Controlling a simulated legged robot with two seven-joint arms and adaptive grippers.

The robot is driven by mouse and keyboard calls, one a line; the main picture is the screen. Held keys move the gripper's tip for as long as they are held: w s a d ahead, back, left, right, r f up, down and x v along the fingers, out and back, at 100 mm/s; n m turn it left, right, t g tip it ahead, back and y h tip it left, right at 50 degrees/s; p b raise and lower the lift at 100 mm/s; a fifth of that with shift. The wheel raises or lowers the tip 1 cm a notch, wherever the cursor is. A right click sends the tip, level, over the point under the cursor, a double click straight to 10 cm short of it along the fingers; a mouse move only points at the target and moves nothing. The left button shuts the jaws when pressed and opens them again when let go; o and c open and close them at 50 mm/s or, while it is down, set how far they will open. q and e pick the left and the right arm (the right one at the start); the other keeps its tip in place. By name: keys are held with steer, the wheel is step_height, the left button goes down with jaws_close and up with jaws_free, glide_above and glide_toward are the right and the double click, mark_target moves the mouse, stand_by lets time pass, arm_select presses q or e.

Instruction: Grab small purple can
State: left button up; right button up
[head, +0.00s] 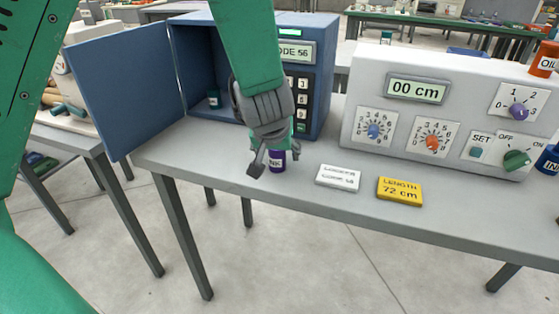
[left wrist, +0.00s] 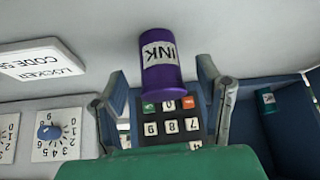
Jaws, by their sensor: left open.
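A small purple can (head: 277,160) labelled INK stands on the grey table in front of the blue locker. Its upper part is hidden by my left gripper (head: 264,165) in the head view. My left gripper is open, with its fingers low beside the can. In the left wrist view the purple can (left wrist: 162,62) shows between the two open fingers (left wrist: 166,90), ahead of them. I cannot tell if a finger touches it. My right gripper is in neither view.
The blue locker (head: 320,70) has a keypad and an open door (head: 125,85); a small teal can (head: 213,98) stands inside. A white tag (head: 338,177) and a yellow tag (head: 400,191) lie to the right. A white control box (head: 460,80) and orange and blue cans (head: 549,160) stand further right.

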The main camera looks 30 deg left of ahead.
arm_select(q)
steer(key=shift+x, duration=1)
steer(key=shift+r, duration=0.1)
steer(key=shift+s, duration=0.1)
steer(key=shift+c, duration=0.5)
steer(key=c, duration=1.2)
